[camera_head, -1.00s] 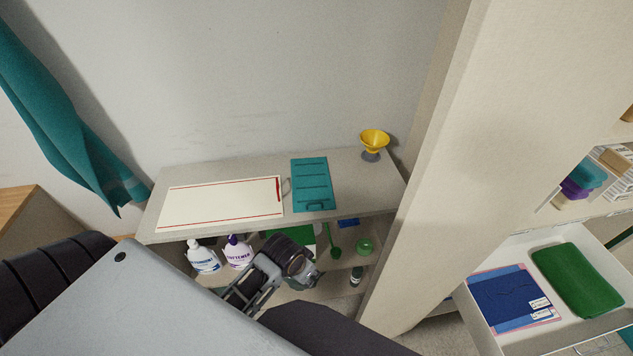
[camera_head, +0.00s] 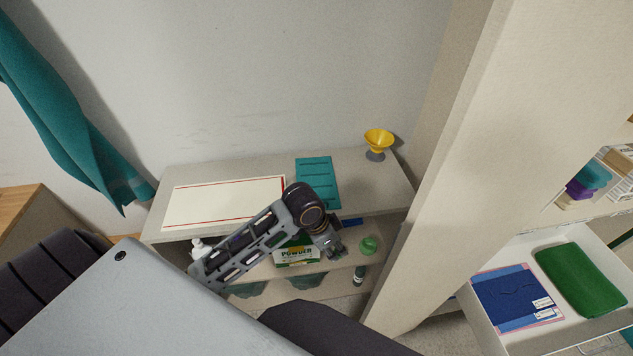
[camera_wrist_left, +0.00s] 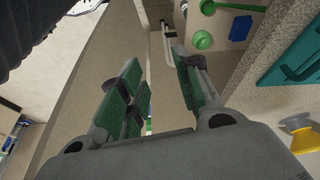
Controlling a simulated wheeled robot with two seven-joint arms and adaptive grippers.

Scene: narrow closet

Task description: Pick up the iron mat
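Two flat mats lie on the top shelf; no label shows which is the iron mat. One is a cream mat (camera_head: 205,203) with a red border, partly hidden on its right by my left arm. The other is a teal mat (camera_head: 318,175) with dark stripes; its near end is partly covered by the arm, and its handle shows in the left wrist view (camera_wrist_left: 296,68). My left gripper (camera_head: 333,245) is in front of and below the shelf's front edge, near the teal mat's near end. In the wrist view its fingers (camera_wrist_left: 160,80) are apart and empty. My right gripper is not in view.
A yellow funnel-like cup (camera_head: 378,142) stands at the shelf's right end. Below are a powder box (camera_head: 297,256) and a green-topped item (camera_head: 367,245). A tall cream panel (camera_head: 445,170) bounds the right. An open drawer (camera_head: 478,318) holds blue and green cloths.

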